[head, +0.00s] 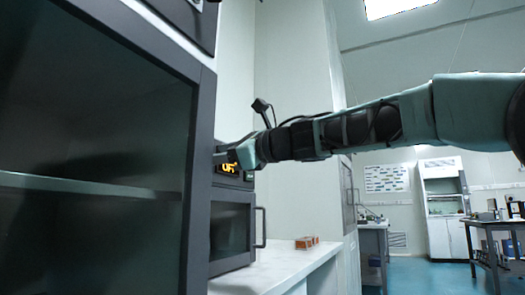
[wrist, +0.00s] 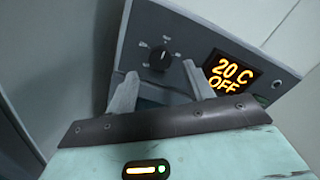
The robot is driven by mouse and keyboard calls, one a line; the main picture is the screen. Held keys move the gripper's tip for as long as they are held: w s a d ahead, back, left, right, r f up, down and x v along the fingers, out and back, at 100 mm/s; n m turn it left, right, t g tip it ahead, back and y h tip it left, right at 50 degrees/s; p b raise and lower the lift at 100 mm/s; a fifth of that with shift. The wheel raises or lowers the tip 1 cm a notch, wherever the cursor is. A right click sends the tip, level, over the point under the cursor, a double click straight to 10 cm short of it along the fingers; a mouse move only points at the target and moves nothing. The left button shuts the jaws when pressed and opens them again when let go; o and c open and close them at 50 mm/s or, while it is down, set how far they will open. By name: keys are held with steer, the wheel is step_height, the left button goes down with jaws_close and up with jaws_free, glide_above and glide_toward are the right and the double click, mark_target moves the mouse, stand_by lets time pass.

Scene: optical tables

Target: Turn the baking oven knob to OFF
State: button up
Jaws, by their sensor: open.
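The baking oven (head: 232,235) stands on a white counter in the head view, with a dark window and a bar handle. In the wrist view the display (wrist: 232,75) reads "20 C" and "OFF". The round black knob (wrist: 160,58) sits left of the display, with small marks around it too small to read. My gripper (wrist: 159,70) is open, with one finger on each side of the knob in the picture. I cannot tell whether they touch it. The knob is hidden in the head view.
A large dark-framed glass cabinet (head: 201,150) fills the left foreground of the head view, close to the oven. Small orange boxes (head: 306,242) lie on the counter (head: 285,268) right of the oven. Open floor (head: 410,278) and other lab tables lie farther right.

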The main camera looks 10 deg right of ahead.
steer(key=v, duration=1.3)
steer(key=shift+d, duration=0.15)
steer(key=shift+s, duration=0.1)
steer(key=s+a+f+m+h, duration=0.15)
steer(key=f+m+h, duration=0.25)
steer(key=f+m, duration=1.05)
steer(key=a+f+m+h, duration=0.2)
steer(key=f+m+h, duration=0.2)
steer(key=f+m, duration=1)
steer(key=s+d+f+m+g+h, duration=0.25)
steer(key=s+f+m+g, duration=0.25)
steer(key=s+f+m, duration=0.65)
steer(key=s+d+f+m+g+h, duration=0.2)
steer(key=s+f+m+g, duration=0.1)
steer(key=s+f, duration=0.4)
steer(key=s+d+f+m+g+h, duration=0.1)
steer(key=s+d+f+m+g, duration=0.2)
steer(key=s, duration=0.6)
step_height(320, 180, up, 36)
steer(key=a+p, duration=0.1)
steer(key=p, duration=3.6)
steer(key=shift+w+a+r, duration=0.2)
steer(key=shift+w+a, duration=0.2)
steer(key=shift+w, duration=0.05)
